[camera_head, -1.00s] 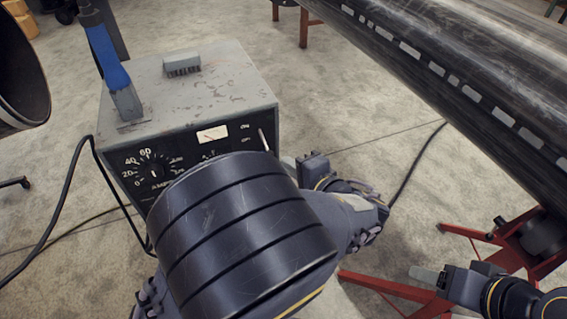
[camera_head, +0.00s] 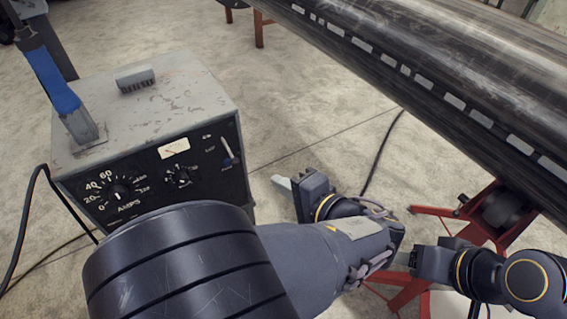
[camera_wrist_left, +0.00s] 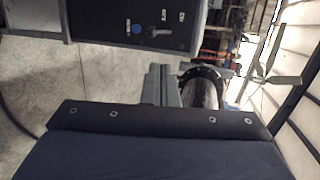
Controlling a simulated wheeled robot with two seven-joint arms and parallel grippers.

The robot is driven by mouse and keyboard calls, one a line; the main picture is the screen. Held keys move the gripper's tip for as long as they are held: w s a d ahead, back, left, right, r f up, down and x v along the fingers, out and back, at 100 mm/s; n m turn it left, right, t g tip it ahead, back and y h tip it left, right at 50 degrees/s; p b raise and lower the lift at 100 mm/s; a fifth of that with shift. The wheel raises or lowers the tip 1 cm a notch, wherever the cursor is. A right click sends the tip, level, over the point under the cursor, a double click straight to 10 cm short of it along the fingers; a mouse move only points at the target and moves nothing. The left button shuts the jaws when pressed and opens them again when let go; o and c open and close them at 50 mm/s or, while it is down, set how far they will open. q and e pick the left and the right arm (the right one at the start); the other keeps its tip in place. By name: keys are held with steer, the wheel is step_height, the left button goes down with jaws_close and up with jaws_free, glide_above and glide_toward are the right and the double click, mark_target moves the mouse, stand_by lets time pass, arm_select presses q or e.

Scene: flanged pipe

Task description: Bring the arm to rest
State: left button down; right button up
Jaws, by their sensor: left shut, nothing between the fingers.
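My left gripper (camera_head: 283,185) is shut and empty, just right of the welding machine and apart from its front panel. In the left wrist view its grey fingers (camera_wrist_left: 160,85) are together with nothing between them, below the machine's panel. The welding machine (camera_head: 150,95) is a worn grey box with a black front panel, an AMPS dial, a meter, a smaller knob and a lever switch (camera_head: 228,151). My right gripper (camera_head: 413,262) is at the lower right, near the red stand; its fingers are too unclear to read. My left arm covers the machine's lower front.
A large dark pipe (camera_head: 440,50) with light dashes crosses the upper right, on a red stand (camera_head: 437,212). A blue-handled tool (camera_head: 55,85) stands on the machine's left top. Black cables run on the floor. Concrete floor (camera_head: 300,90) is clear between machine and pipe.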

arm_select(q)
steer(key=s+a+f+n+g+h, duration=0.3)
steer(key=s+a+g+h, duration=0.15)
steer(key=a, duration=0.35)
steer(key=s+a+f+n+g+h, duration=0.25)
steer(key=s+a+g+h, duration=0.2)
steer(key=a, duration=0.35)
steer(key=s+a+r+n+t+h, duration=0.3)
steer(key=s+r+n+t+h, duration=0.1)
steer(key=s+n+h, duration=0.15)
step_height(320, 180, up, 13)
steer(key=p, duration=1.3)
steer(key=shift+w+d+f+t, duration=0.2)
steer(key=shift+w+d+t, duration=0.1)
steer(key=shift+w, duration=0.1)
steer(key=shift+a+f, duration=0.1)
